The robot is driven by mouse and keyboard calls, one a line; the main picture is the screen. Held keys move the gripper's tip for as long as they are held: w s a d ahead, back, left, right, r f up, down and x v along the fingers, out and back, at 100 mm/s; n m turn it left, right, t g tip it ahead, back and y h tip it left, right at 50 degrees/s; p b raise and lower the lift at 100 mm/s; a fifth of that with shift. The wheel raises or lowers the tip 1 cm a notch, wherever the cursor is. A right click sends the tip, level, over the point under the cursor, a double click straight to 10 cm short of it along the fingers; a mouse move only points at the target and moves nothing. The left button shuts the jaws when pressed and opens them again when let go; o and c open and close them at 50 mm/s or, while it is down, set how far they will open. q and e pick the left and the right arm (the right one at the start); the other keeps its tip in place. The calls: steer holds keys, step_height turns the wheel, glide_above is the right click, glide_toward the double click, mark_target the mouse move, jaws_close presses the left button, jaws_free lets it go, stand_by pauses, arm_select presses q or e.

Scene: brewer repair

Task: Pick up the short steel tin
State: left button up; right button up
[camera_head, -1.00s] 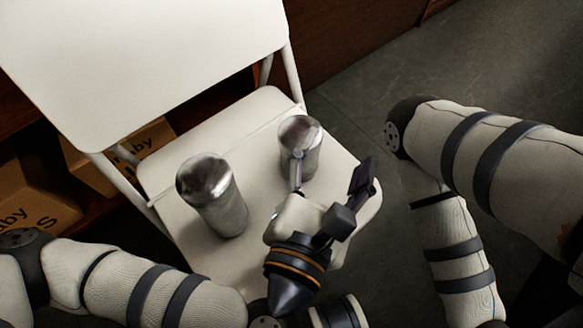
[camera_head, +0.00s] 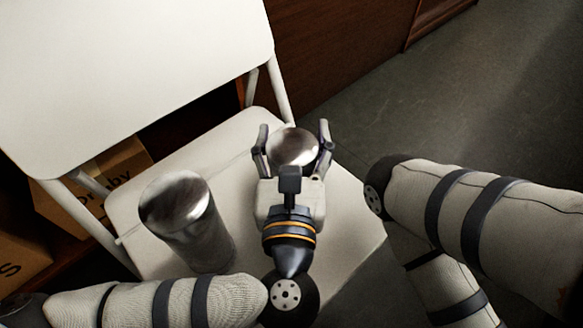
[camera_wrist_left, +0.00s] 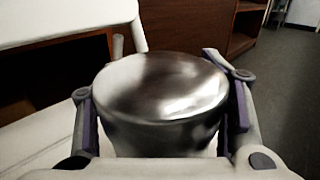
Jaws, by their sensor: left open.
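The short steel tin (camera_head: 294,146) stands upright on the seat of a white chair. In the left wrist view its shiny lid (camera_wrist_left: 160,86) fills the middle of the picture. My left gripper (camera_head: 292,140) is open, with one finger on each side of the tin. In the left wrist view its fingers (camera_wrist_left: 160,108) flank the tin, close to its sides; whether they touch it I cannot tell. The tin's lower part is hidden behind the gripper. A taller steel tin (camera_head: 187,222) stands upright to the left on the same seat. My right gripper is not in view.
The white chair's seat (camera_head: 345,235) is bare to the right of the gripper. Its backrest (camera_head: 130,70) rises at the upper left. Cardboard boxes (camera_head: 20,245) sit on a shelf at the left. Grey floor (camera_head: 480,110) is open at the right.

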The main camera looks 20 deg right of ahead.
arm_select(q)
steer(key=c, duration=1.2)
